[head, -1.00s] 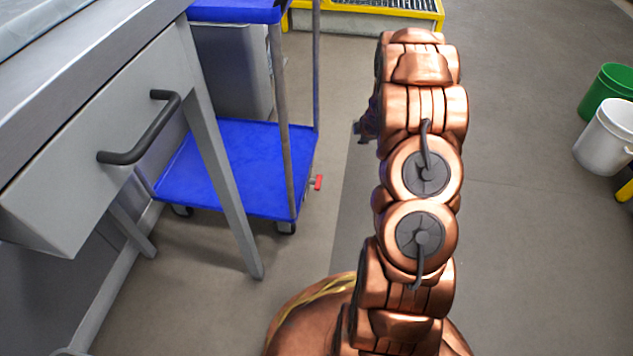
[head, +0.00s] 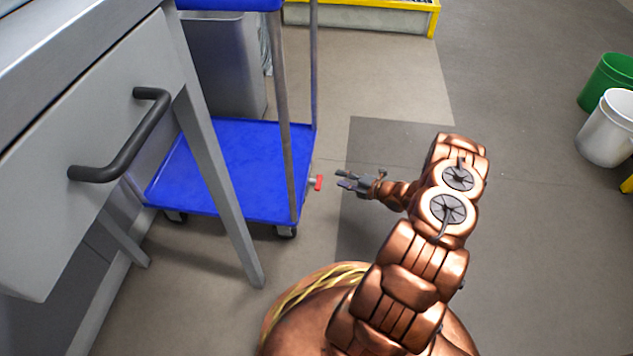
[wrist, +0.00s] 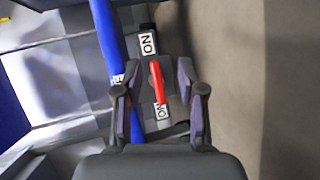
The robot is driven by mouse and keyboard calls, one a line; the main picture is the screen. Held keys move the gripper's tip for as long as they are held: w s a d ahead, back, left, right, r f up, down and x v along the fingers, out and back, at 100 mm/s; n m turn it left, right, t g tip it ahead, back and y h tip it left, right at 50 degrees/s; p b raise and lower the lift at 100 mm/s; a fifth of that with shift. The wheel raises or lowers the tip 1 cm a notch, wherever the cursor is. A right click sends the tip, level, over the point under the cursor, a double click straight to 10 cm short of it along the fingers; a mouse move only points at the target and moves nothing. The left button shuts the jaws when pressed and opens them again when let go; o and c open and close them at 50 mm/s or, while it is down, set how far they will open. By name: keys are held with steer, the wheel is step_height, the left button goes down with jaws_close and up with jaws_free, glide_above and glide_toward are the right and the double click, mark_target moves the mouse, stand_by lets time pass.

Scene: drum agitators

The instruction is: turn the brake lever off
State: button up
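The brake lever is a small red handle (head: 319,182) at the right edge of the blue cart (head: 236,160). In the wrist view the red lever (wrist: 157,83) lies lengthwise on a grey plate, between labels. My gripper (head: 345,180) is just right of the lever in the head view, fingers pointing left. In the wrist view my gripper (wrist: 158,92) is open, with one finger on each side of the lever and visible gaps; contact is not seen.
A grey workbench with a black drawer handle (head: 120,150) stands at the left, one leg in front of the cart. A yellow-framed platform (head: 370,12) is at the back. Green (head: 607,82) and white (head: 607,130) buckets stand at the right. Floor between is clear.

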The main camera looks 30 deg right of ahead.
mark_target(319, 182)
steer(key=s+a+f+n+t+y, duration=0.1)
steer(key=s+a+t+y, duration=0.1)
steer(key=s+a+y, duration=0.15)
steer(key=shift+h, duration=0.45)
steer(key=shift+b+x, duration=1.8)
steer(key=shift+x, duration=2.55)
steer(key=shift+a, duration=0.1)
steer(key=shift+s, duration=0.1)
jaws_close()
